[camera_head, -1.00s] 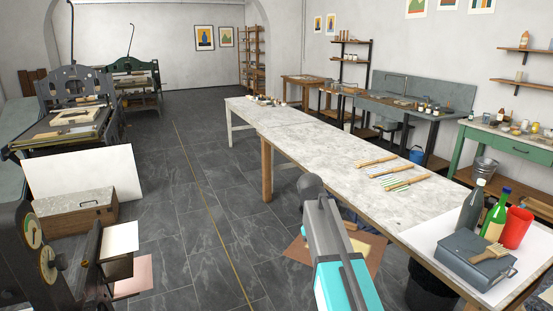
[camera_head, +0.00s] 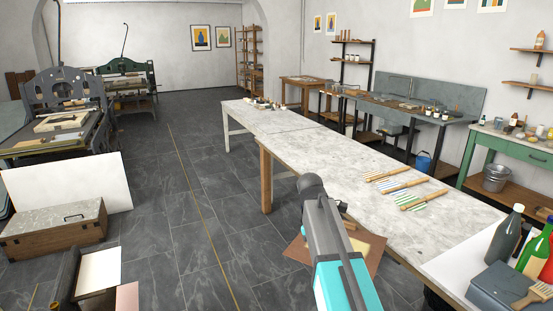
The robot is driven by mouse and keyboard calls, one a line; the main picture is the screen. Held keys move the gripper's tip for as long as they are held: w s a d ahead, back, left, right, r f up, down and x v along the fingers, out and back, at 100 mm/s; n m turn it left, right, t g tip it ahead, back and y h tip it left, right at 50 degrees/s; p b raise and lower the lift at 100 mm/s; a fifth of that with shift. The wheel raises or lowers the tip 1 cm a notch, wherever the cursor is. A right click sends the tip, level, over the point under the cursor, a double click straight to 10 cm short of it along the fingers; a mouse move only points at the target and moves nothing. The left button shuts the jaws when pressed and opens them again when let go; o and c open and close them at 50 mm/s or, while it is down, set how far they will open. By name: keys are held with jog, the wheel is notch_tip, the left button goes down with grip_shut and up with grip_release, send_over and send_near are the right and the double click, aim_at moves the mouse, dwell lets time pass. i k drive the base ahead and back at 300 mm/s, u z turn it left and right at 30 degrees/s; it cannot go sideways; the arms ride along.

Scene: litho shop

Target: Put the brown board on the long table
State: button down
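The brown board (camera_head: 374,257) is a flat, thin sheet below and behind my teal and grey arm, low over the floor beside the long table's near side. A yellowish patch shows on it. My arm hides its middle. My gripper (camera_head: 347,222) is mostly hidden by my arm; its fingers do not show clearly, but the board keeps its place under the arm as the view shifts, so it appears held. The long table (camera_head: 322,172) has a pale marbled top and wooden legs, and stretches from the right foreground to the back, above and right of the board.
Several wooden-handled striped tools (camera_head: 408,188) lie mid-table. Bottles (camera_head: 505,236), a grey box (camera_head: 497,285) and a brush crowd its near right end. Its left-middle top is clear. A wooden chest (camera_head: 55,232) and presses (camera_head: 65,115) stand left. Open floor lies between.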

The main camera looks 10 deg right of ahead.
aim_at(335, 161)
jog(key=i, duration=3.65)
jog(key=u, duration=0.9)
